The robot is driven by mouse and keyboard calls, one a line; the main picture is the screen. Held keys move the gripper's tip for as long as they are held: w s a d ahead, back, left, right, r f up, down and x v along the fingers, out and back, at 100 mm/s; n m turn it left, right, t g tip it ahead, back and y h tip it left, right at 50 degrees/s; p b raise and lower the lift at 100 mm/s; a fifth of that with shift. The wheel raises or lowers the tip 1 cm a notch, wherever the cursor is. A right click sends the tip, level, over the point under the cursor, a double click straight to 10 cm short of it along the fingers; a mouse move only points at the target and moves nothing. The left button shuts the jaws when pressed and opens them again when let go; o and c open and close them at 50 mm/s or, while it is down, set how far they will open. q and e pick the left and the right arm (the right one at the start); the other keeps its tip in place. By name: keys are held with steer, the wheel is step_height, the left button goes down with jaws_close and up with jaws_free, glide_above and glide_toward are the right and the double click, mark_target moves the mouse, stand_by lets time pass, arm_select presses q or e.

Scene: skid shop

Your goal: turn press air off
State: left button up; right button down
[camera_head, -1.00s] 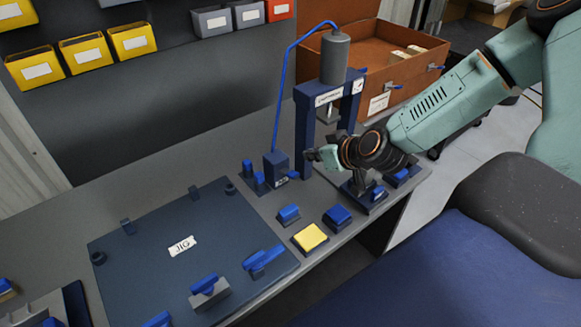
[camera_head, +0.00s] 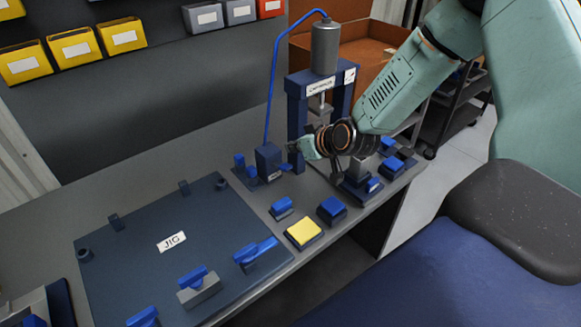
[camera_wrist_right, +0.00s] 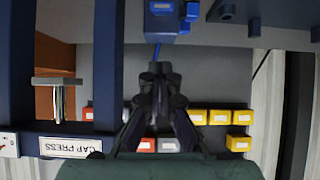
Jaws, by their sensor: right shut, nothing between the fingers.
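The cap press (camera_head: 297,110) is a dark blue frame with a grey cylinder on top. A blue hose (camera_head: 270,100) runs from the cylinder down to a small dark blue valve box (camera_head: 268,160) on the bench. A blue lever (camera_head: 285,169) sticks out at the box's right side. My right gripper (camera_head: 293,145) is shut and empty, just right of and slightly above the box, by the press's near post; I see no clear contact. In the right wrist view, my gripper (camera_wrist_right: 155,70) is centred below the blue box (camera_wrist_right: 161,22). My left gripper is not in view.
A dark blue jig plate (camera_head: 130,245) with blue clamps lies to the left. A brown crate (camera_head: 350,50) stands behind the press.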

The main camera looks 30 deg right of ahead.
mark_target(289, 167)
steer(key=b+x, duration=0.1)
steer(key=x, duration=0.4)
steer(key=shift+s+f, duration=0.7)
steer(key=shift+f, duration=0.4)
steer(key=shift+s+f, duration=0.2)
steer(key=shift+f, duration=0.35)
steer(key=shift+s, duration=0.15)
